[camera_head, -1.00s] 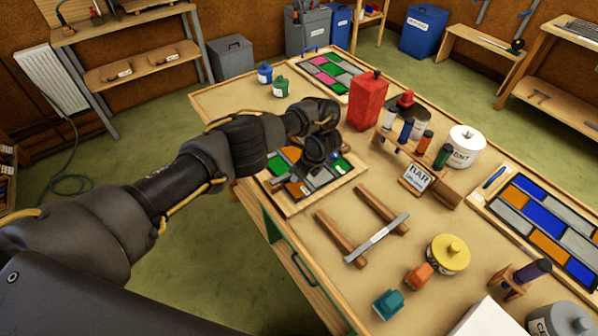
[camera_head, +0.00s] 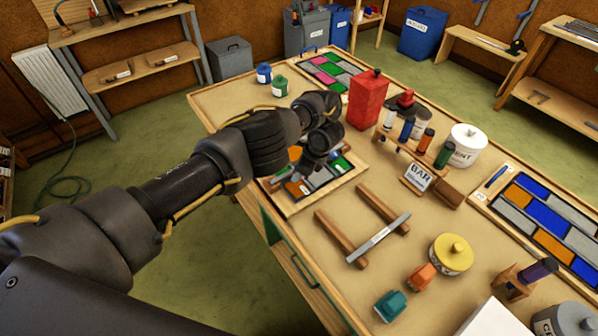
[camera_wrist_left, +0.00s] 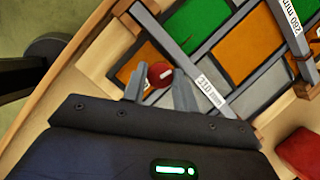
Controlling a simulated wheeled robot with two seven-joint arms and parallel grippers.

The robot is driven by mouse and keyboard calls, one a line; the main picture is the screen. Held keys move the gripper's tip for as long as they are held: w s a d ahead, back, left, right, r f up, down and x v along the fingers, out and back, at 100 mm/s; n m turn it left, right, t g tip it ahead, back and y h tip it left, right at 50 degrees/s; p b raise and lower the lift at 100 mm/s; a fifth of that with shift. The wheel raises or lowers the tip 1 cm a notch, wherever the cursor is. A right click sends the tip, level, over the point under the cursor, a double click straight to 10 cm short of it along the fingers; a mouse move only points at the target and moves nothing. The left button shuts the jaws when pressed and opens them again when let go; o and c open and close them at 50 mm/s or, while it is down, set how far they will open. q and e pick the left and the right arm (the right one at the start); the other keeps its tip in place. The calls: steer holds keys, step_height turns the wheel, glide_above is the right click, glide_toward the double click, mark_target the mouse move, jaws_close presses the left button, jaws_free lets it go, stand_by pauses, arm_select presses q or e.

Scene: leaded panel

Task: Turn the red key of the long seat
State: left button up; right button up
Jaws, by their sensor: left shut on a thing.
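The red key (camera_wrist_left: 160,71) shows in the left wrist view as a small round red head. My left gripper (camera_wrist_left: 159,80) has one finger on each side of it and is shut on it. The key sits near the corner of the leaded panel, beside a grey strip labelled 210 mm (camera_wrist_left: 211,88). Another strip labelled 280 mm (camera_wrist_left: 291,22) lies farther right. In the head view my left gripper (camera_head: 306,162) is low over the panel in its wooden frame (camera_head: 343,184), and my wrist hides the key. My right gripper is not in view.
Two wooden bars with a metal strip (camera_head: 378,240) lie in front. The table is clear to the panel's left.

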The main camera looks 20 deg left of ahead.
arm_select(q)
steer(key=o, duration=1)
steer(key=shift+c, duration=0.2)
steer(key=p+v, duration=0.7)
steer(key=v, duration=0.3)
steer(key=shift+r, duration=0.35)
steer(key=shift+s+d, duration=0.1)
